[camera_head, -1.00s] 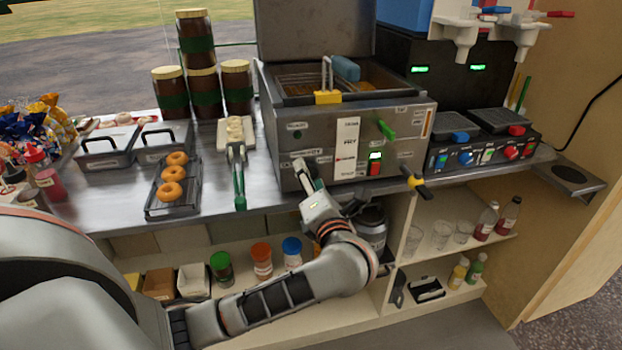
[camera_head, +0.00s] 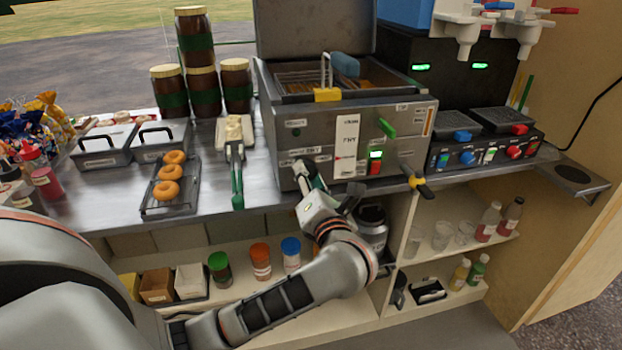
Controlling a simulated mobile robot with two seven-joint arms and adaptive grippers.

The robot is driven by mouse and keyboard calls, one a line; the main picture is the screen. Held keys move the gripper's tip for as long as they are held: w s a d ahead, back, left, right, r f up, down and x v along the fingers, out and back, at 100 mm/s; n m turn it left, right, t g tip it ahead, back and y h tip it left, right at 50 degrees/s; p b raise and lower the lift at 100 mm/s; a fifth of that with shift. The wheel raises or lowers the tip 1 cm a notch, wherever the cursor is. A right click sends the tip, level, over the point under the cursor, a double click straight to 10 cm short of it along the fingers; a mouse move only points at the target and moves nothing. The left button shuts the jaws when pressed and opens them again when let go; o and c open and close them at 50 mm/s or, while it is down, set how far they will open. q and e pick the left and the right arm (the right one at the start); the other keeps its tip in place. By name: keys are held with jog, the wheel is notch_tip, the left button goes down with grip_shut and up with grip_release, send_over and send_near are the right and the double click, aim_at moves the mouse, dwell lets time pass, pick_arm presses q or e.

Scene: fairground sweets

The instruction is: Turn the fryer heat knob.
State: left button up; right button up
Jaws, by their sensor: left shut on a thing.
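The grey metal fryer (camera_head: 420,117) stands on the counter with its lid raised. Its front panel has a white label strip (camera_head: 346,146), a green lever (camera_head: 386,128), a red switch with a lit green display (camera_head: 375,162) and small labels at the lower left. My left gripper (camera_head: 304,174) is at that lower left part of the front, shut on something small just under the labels. This appears to be the heat knob, mostly hidden by the fingers, so its setting cannot be read. My right gripper is not in view.
A yellow-black tap handle (camera_head: 417,181) sticks out at the fryer's lower right. A control box with coloured knobs (camera_head: 480,150) stands right. Shelves with jars and bottles are below.

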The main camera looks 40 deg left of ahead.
pick_arm(q)
jog(key=n+b, duration=0.3)
jog(key=n, duration=0.3)
jog(key=shift+f, duration=0.2)
jog(key=shift+r+n, duration=0.15)
jog(key=shift+n, duration=0.25)
jog(key=shift+r, duration=0.1)
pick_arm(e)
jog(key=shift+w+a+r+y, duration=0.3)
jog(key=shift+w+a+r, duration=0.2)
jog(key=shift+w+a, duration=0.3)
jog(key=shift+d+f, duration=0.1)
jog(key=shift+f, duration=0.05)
pick_arm(q)
jog(key=o, duration=1.1)
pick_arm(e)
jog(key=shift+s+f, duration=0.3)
